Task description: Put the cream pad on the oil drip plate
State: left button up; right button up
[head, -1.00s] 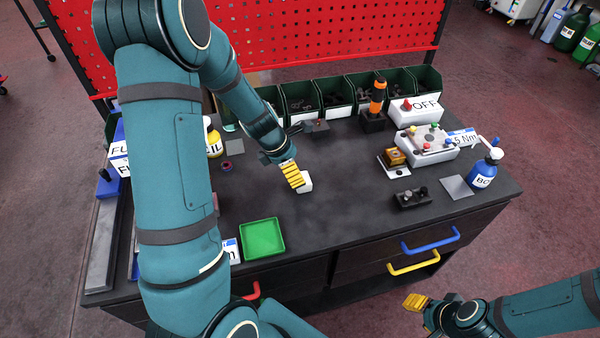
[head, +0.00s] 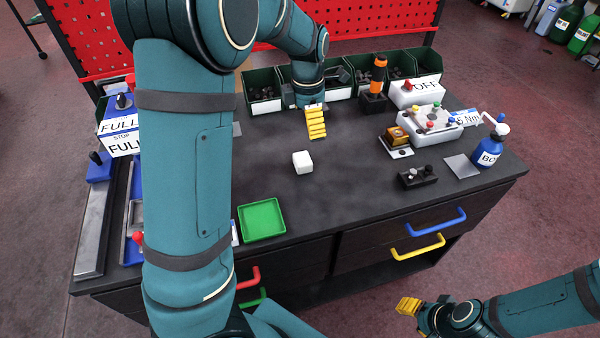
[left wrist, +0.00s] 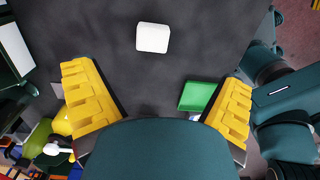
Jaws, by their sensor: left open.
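The cream pad, seen as a whitish rounded block (head: 303,162), lies on the dark table top, left of the middle. It also shows in the left wrist view (left wrist: 153,37), ahead of the fingers. My left gripper (head: 317,134) is open and empty, behind the pad and apart from it. In the left wrist view its yellow fingers (left wrist: 160,105) are spread wide. A small grey plate (head: 237,129), likely the oil drip plate, is mostly hidden behind my left arm. My right gripper (head: 408,306) is off the table's front right; its jaw opening is unclear.
A green tray (head: 262,220) lies at the front left. Dark green bins (head: 262,90) line the back. A blue bottle (head: 488,150), another grey plate (head: 462,167), a black block (head: 417,177) and a white fixture (head: 430,122) stand at the right.

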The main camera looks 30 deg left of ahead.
pick_arm(q)
jog(key=b, duration=0.2)
send_over(309, 157)
jog(key=f, duration=0.8)
jog(key=shift+s+d, duration=0.1)
jog(key=shift+s, duration=0.1)
jog(key=f, duration=0.1)
jog(key=f+b, duration=0.1)
jog(key=f, duration=0.1)
jog(key=f+b, duration=0.1)
jog(key=f, duration=0.1)
jog(key=shift+w+a+f, duration=0.15)
jog(key=shift+w+a, duration=0.05)
jog(key=shift+w, duration=0.05)
jog(key=c, duration=1.3)
